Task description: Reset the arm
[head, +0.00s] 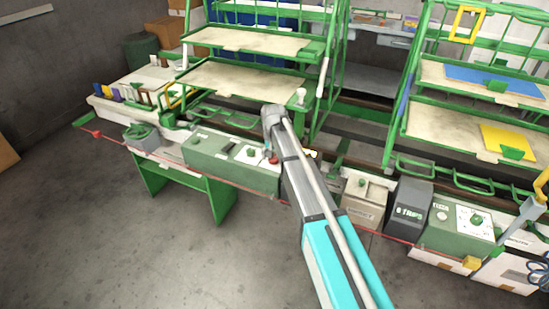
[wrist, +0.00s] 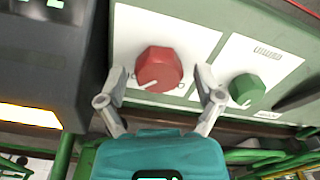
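My gripper (wrist: 160,82) is open in the wrist view, with one grey finger on each side of a red knob (wrist: 158,68). Gaps show between the fingers and the knob, and I cannot tell how far in front of it they are. The knob has a white pointer line and sits on a white plate. A green knob (wrist: 246,90) is to its right on a second white plate. In the head view my arm reaches over the bench, and the red knob (head: 271,158) shows small beside it. My gripper is mostly hidden there by the arm.
The green control box (head: 205,150) stands on the long bench. A dark box (wrist: 45,60) is at the left in the wrist view. Green racks with shelves (head: 245,82) rise behind the bench. A red cord (head: 220,182) runs along the front. The grey floor in front is clear.

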